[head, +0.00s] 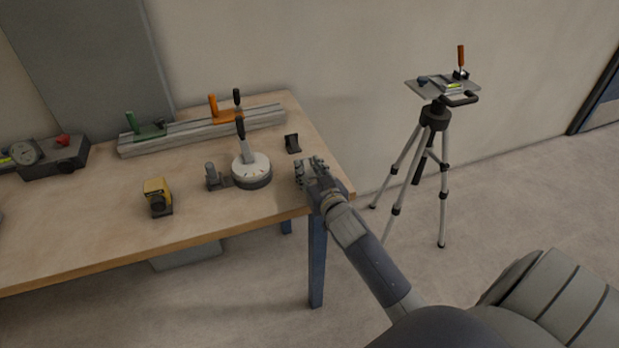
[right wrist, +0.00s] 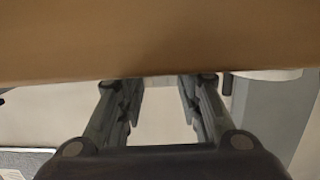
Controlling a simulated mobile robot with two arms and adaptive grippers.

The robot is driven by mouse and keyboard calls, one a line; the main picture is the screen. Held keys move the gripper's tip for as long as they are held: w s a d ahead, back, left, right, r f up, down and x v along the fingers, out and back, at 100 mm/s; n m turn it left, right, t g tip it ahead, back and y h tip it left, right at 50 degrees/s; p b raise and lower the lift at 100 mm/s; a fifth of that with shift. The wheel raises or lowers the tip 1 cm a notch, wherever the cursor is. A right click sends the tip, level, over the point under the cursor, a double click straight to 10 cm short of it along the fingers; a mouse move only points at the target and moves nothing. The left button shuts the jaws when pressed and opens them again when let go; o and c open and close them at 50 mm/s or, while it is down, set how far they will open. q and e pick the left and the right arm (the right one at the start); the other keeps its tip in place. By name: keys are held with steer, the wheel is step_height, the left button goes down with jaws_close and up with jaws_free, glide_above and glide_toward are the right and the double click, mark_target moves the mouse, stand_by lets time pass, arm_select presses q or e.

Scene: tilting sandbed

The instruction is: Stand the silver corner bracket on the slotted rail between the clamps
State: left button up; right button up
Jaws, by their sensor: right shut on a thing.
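My right gripper (head: 309,166) is over the right end of the table, shut on a small pale-grey piece, seemingly the silver corner bracket. The fingers hide most of it, so its tilt cannot be told. In the right wrist view the two fingers (right wrist: 160,82) stand apart, and the table edge covers their tips. The slotted rail (head: 195,132) lies along the back of the table. A green clamp (head: 146,130) sits toward its left end and an orange clamp (head: 222,112) toward its right. The rail between them looks bare. My left gripper is out of view.
A dark angled bracket (head: 292,143) stands just beyond my right gripper. A round white-topped base with a black-handled lever (head: 250,168), a grey upright piece (head: 212,175) and a yellow block (head: 157,195) stand left of it. A tripod (head: 435,117) stands right of the table (head: 110,240).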

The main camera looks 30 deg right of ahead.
steer(key=shift+f, duration=0.25)
steer(key=o, duration=1.1)
